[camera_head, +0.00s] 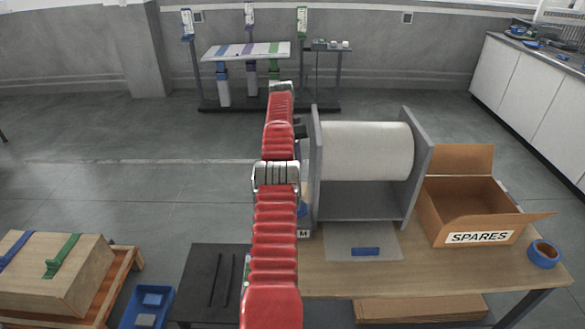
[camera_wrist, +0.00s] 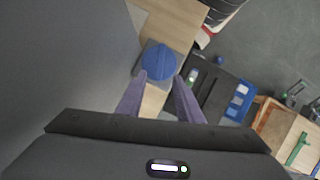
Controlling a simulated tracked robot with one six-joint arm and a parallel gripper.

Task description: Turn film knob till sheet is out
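A white film roll (camera_head: 366,150) hangs between the grey side plates of a stand (camera_head: 420,170) on a wooden table. A translucent sheet (camera_head: 345,240) lies in front of it with a blue strip (camera_head: 366,251) on it. A round blue knob (camera_wrist: 158,62) shows in the wrist view, and a sliver of blue (camera_head: 303,209) beside my arm in the head view is probably the same knob. My gripper (camera_wrist: 160,77) is open, its two purple-grey fingers apart and pointing at the knob. Whether the fingertips touch it I cannot tell. My red arm hides part of the stand's left side.
An open cardboard box (camera_head: 470,215) marked SPARES and a blue tape roll (camera_head: 544,253) are to the right on the table (camera_head: 440,270). A dark slotted panel (camera_head: 212,280), blue bin (camera_head: 148,305) and wooden crate (camera_head: 60,265) are at left. Open floor lies behind.

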